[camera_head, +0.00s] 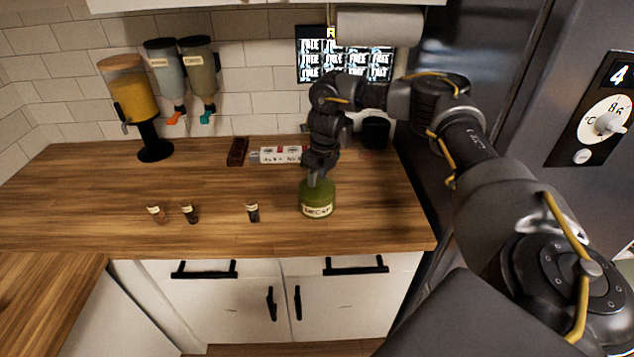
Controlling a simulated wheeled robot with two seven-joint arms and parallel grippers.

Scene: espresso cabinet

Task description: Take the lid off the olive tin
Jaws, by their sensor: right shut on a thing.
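The olive tin (318,203) stands upright on the wooden counter, right of the middle, with a pale label on its front that seems to read "DECAF". My right gripper (316,180) comes down on it from above and is shut on the top of the tin, where the lid is. The gripper hides most of the lid, and I cannot see any gap between lid and tin. My left gripper is not in view.
Three small dark labelled containers stand left of the tin, one of them here (253,211). Behind are a white box (280,155), a dark red block (237,151), a black cup (376,133) and a yellow dispenser (133,95). The counter's front left is clear.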

